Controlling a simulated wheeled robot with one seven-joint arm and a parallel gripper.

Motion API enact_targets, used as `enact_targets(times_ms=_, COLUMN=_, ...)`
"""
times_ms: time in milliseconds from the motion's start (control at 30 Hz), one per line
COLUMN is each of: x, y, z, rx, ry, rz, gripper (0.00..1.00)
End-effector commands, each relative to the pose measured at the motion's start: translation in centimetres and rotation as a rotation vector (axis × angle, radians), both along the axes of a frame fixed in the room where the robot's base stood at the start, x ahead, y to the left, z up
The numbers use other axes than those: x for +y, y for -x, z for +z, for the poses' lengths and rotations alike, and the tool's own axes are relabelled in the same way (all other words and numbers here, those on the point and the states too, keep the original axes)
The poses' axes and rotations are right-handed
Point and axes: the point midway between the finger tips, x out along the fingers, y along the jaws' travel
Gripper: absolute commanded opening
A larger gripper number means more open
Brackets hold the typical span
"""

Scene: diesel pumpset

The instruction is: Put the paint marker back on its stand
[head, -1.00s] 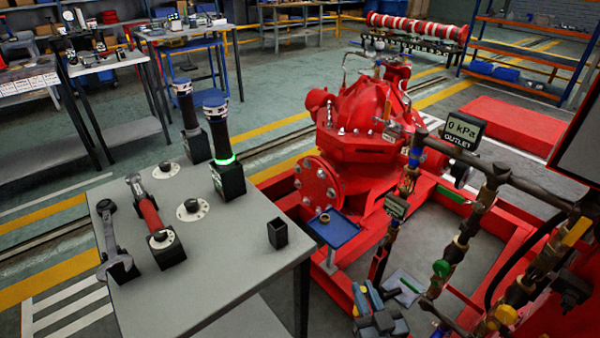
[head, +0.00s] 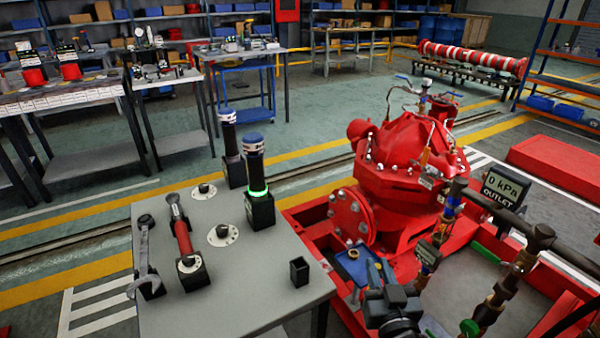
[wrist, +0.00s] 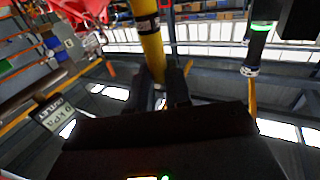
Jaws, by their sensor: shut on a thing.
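The paint marker (wrist: 153,50) appears in the wrist view as a yellow cylinder with a dark band. My gripper (wrist: 158,88) is shut on it, with one dark finger on each side.
The black lamp post with a green ring (head: 259,193) stands behind the holder, with a second dark post (head: 231,150) beyond it. A wrench (head: 146,255) and a red-handled tool (head: 183,235) are at the table's left. The red pump (head: 410,175) and pipework fill the right.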

Motion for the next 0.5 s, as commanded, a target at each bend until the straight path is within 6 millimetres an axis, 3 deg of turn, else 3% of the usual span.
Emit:
enact_targets(times_ms=433, x=1.8, y=-0.7, z=2.3, rx=-0.002, ry=-0.001, rz=0.011, gripper=0.00)
enact_targets(times_ms=500, x=2.6, y=-1.0, z=3.3, rx=-0.002, ry=0.000, rz=0.017, gripper=0.00)
